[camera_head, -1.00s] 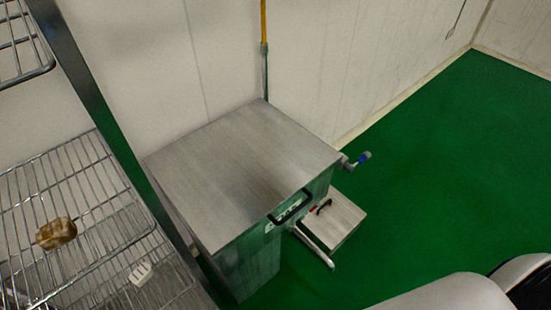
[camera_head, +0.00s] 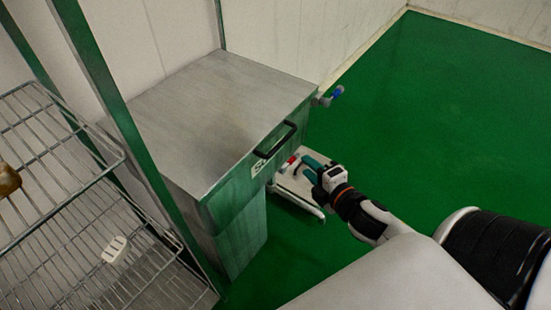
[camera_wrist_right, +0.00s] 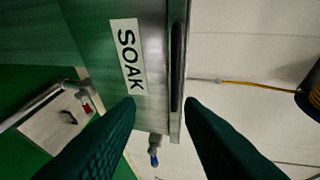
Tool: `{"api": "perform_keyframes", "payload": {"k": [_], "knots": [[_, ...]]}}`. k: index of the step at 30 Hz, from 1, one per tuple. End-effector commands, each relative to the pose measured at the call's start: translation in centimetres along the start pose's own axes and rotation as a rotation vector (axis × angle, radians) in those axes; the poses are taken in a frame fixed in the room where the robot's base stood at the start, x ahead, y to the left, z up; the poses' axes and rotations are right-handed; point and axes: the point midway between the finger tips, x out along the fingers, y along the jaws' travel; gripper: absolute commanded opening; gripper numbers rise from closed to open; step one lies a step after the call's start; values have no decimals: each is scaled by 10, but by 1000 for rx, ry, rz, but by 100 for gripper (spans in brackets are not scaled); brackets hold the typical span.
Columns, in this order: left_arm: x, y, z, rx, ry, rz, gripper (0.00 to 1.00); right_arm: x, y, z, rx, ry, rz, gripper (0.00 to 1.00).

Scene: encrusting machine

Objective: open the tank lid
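The steel tank (camera_head: 230,225) stands against the wall with its flat lid (camera_head: 215,100) shut. A black bar handle (camera_head: 275,141) is on the lid's front edge; it also shows edge-on in the right wrist view (camera_wrist_right: 177,65). A white SOAK label (camera_wrist_right: 128,57) is beside it. My right gripper (camera_head: 309,168) is in front of the tank, a little right of and below the handle. In the right wrist view its two dark fingers (camera_wrist_right: 160,103) are spread and empty, with the handle ahead of the gap, not touching. My left gripper is out of view.
A wire rack (camera_head: 60,190) with a green post stands close on the left, holding a small white block (camera_head: 115,249). A low steel box or step (camera_head: 298,186) and a blue-tipped valve (camera_head: 331,96) are at the tank's right. Green floor (camera_head: 430,110) is clear beyond.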

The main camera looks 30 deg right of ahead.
Motion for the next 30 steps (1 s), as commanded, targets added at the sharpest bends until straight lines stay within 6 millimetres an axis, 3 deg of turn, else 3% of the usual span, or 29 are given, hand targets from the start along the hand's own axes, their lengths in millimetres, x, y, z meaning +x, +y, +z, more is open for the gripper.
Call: {"api": "perform_keyframes", "payload": {"k": [3, 8, 21, 30], "knots": [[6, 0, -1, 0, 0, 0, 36, -3, -16, 6, -44, -15, -40, 34], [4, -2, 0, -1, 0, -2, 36, 7, -21, 7, -47, -18, -48, 34], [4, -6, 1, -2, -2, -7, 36, 84, -24, 8, -44, -16, -46, 34], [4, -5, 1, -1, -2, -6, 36, 113, -24, 9, -45, -17, -44, 34]]}}
